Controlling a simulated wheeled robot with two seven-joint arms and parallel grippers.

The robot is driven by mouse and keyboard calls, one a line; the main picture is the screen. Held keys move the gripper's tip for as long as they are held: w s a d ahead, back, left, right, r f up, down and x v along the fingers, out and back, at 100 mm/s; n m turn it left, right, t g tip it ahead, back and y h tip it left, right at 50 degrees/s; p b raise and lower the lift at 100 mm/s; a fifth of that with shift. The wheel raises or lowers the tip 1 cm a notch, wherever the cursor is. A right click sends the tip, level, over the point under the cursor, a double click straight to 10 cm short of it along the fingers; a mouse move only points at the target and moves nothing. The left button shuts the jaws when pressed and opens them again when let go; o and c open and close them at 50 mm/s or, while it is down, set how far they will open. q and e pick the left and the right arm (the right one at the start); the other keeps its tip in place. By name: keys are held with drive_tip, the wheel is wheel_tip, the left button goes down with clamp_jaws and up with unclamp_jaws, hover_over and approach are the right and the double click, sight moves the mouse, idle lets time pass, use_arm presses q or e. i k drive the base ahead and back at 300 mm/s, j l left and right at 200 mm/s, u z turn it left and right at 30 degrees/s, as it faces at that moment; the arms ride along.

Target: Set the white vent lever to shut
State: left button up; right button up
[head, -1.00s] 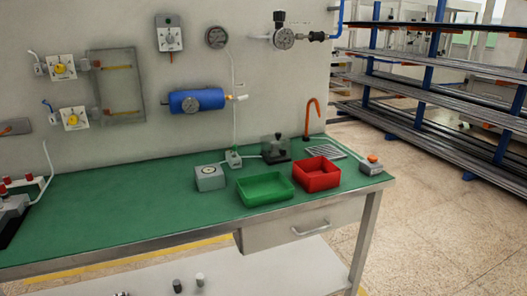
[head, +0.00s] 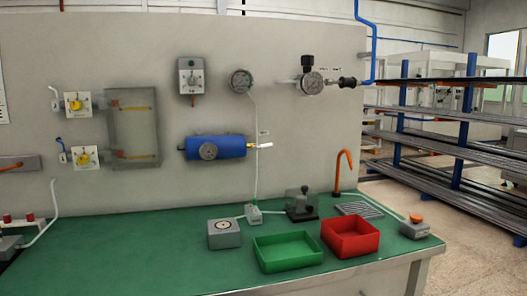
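The white vent lever (head: 265,146) sits at the right end of the blue cylinder (head: 228,146) on the wall panel. It points right, nearly level, from a small brass fitting (head: 251,146). A thin pale tube (head: 256,180) runs down the wall close by the lever to a small block on the bench. The lever is small in the picture, and I cannot tell its set position from any marking. Neither of my grippers shows in the head view.
The green bench (head: 130,245) stands below the panel. A green tray (head: 287,251), a red tray (head: 350,236), a grey gauge box (head: 224,233) and an orange hook (head: 343,172) are on it. The wall around the lever is clear except for the tube.

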sight(255, 148)
drive_tip(key=j+z, duration=0.25)
drive_tip(key=j, duration=0.2)
drive_tip(key=k+j+z, duration=0.2)
drive_tip(key=j, duration=0.25)
drive_tip(key=j+z, duration=0.25)
drive_tip(key=j, duration=0.2)
